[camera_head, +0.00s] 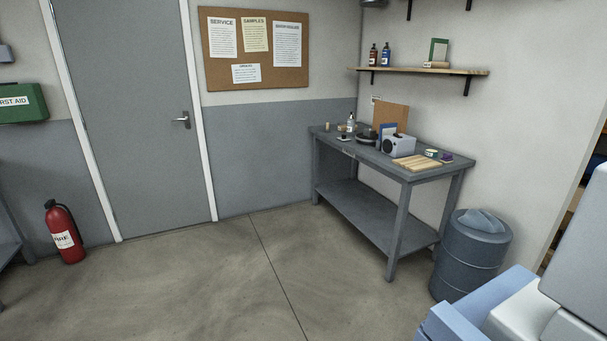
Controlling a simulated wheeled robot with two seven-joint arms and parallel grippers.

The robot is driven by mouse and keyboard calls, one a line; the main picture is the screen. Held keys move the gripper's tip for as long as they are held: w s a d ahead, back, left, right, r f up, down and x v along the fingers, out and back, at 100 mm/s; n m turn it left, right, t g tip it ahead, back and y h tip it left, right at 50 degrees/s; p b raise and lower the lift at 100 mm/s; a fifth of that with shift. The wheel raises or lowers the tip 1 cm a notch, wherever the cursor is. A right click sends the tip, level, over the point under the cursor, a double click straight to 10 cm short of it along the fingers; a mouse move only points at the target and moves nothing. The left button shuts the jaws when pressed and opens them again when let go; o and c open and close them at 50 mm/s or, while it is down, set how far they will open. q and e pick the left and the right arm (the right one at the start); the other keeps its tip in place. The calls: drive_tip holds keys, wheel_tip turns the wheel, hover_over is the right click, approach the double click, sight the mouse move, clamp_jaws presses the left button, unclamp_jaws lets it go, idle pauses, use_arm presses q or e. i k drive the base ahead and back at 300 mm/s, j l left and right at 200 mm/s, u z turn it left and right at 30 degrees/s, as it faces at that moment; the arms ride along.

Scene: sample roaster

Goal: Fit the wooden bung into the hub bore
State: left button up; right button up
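A grey workbench (397,232) stands against the right wall with small items on top. A small tan piece (327,127) is near its far left corner; it may be the wooden bung, but it is too small to tell. A dark round object (367,138) sits mid-bench beside a pale grey box-shaped device (399,146); I cannot make out a hub or a bore on either. Neither of my grippers is in view.
A slatted wooden board (416,163) lies at the bench's near end. A dark bin (470,258) stands on the floor to its right. A red fire extinguisher (65,234) stands left of the grey door (137,110). The floor before the bench is clear.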

sight(367, 132)
drive_tip(key=i+j+u, duration=0.1)
drive_tip(key=i+u, duration=0.25)
drive_tip(key=i, duration=0.4)
drive_tip(key=i+l+u, duration=0.1)
drive_tip(key=i+u, duration=0.2)
drive_tip(key=i, duration=0.4)
drive_tip(key=i+l+z, duration=0.15)
drive_tip(key=i+z, duration=0.3)
drive_tip(key=i, duration=0.2)
drive_tip(key=i+z, duration=0.5)
drive_tip(key=i, duration=0.15)
drive_tip(key=i+l+u, duration=0.1)
drive_tip(key=i+l, duration=0.7)
